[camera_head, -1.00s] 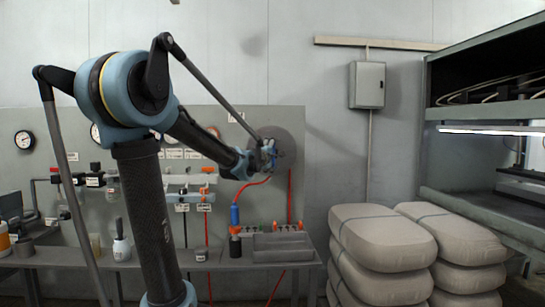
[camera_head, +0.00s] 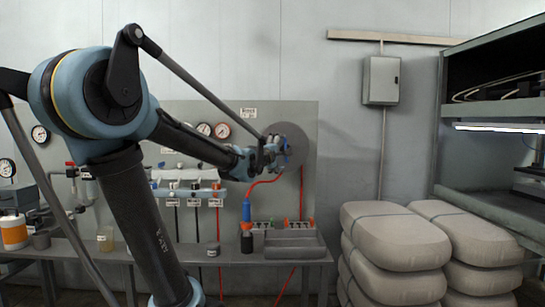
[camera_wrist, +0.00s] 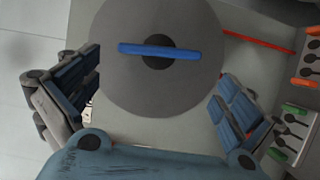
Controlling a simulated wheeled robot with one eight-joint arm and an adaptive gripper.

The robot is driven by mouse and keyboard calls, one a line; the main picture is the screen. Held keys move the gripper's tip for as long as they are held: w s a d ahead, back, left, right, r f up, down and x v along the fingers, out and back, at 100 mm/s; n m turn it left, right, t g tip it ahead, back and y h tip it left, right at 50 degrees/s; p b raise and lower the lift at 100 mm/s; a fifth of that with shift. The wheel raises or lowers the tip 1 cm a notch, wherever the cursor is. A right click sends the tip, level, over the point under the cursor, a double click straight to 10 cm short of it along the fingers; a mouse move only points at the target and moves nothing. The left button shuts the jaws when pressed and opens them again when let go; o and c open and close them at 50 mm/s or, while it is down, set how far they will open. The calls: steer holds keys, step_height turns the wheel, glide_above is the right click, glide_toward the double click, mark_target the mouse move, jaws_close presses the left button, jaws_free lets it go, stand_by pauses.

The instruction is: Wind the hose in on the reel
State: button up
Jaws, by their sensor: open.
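The reel is a round grey disc (camera_head: 293,146) on the upright panel, and it also shows in the wrist view (camera_wrist: 195,90). A blue bar handle (camera_wrist: 160,50) crosses its black hub (camera_wrist: 158,61). My gripper (camera_head: 275,153) is in front of the reel. In the wrist view my gripper (camera_wrist: 160,82) is open, its blue-padded fingers on either side of the disc's lower part, with nothing between them held.
A bench (camera_head: 180,255) below the panel bears a grey bin (camera_head: 292,244) and bottles. Gauges, valves and hanging lines are left of the reel. Stacked grey sacks (camera_head: 395,250) and a shelf unit (camera_head: 480,200) stand at right. A wall box (camera_head: 381,80) hangs above the sacks.

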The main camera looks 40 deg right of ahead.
steer(key=shift+v, duration=2.45)
steer(key=shift+w+a, duration=0.1)
